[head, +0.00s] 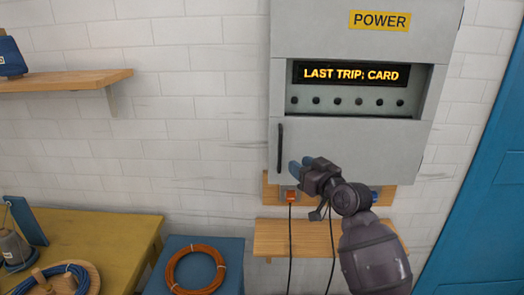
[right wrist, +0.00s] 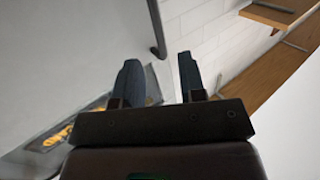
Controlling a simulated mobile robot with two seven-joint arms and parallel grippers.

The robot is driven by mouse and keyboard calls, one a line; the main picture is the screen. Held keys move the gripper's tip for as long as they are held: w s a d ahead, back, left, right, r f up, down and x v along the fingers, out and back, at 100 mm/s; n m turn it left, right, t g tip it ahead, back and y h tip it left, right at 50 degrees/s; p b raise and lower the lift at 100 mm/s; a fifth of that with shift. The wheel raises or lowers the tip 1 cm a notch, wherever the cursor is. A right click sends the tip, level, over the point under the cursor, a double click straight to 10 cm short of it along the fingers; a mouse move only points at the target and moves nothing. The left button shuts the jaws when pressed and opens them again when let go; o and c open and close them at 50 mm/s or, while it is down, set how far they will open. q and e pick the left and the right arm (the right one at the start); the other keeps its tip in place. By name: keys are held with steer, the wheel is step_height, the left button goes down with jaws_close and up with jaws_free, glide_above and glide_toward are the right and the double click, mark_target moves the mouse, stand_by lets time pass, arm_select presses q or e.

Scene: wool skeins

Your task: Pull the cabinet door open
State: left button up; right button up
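The grey cabinet door (head: 350,150) is on the wall in the head view and looks closed. Its dark vertical handle (head: 280,147) is near the left edge; its end also shows as a dark bar in the right wrist view (right wrist: 157,30). My right gripper (head: 301,164) is just right of and slightly below the handle's middle, in front of the door. In the right wrist view its two fingers (right wrist: 160,75) are apart with nothing between them, and the handle is beyond the tips. My left gripper is not in view.
A small wooden shelf (head: 262,238) and a socket board with cables (head: 290,197) are below the cabinet. A yellow table (head: 110,235) and a blue box with an orange coil (head: 195,268) are at lower left. A blue door (head: 490,200) is at right.

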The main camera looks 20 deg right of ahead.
mark_target(281, 151)
steer(key=w, duration=0.7)
steer(key=w+a, duration=0.1)
steer(key=w, duration=0.2)
steer(key=shift+w+p, duration=0.15)
steer(key=shift+p, duration=0.25)
jaws_close()
